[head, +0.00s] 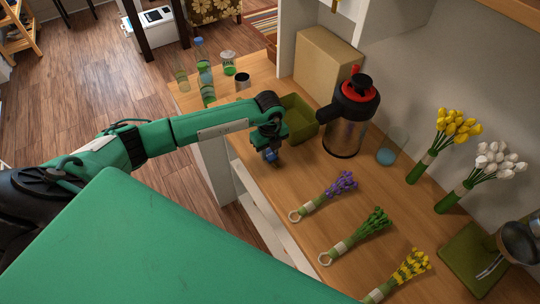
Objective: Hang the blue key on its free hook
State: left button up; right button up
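My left gripper (270,154) comes in from the left and points down over the wooden counter, in front of the olive-green bin. A small blue patch shows at its fingertips; I cannot tell whether this is the blue key or part of the gripper, nor whether the fingers are open or shut. No blue key can be made out clearly elsewhere. A small yellow item (335,5) is cut off by the top edge, by the white shelf panel; I cannot tell what it is. No free hook is clearly visible. My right gripper is not in view.
The wooden counter (270,210) carries an olive bin (299,118), cardboard box (326,62), steel flask (346,122), glass (393,148) and several flower bunches (345,186). Jars and glasses (207,85) stand at the far left end. A green tray (468,258) lies at right.

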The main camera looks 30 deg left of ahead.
aim_at(269, 154)
pick_arm(q)
jog(key=shift+c, duration=0.8)
jog(key=shift+r, duration=0.1)
jog(key=shift+r, duration=0.45)
notch_tip(269, 154, up, 19)
jog(key=b, duration=0.5)
jog(key=shift+b, duration=0.4)
jog(key=shift+o, duration=1.3)
grip_shut()
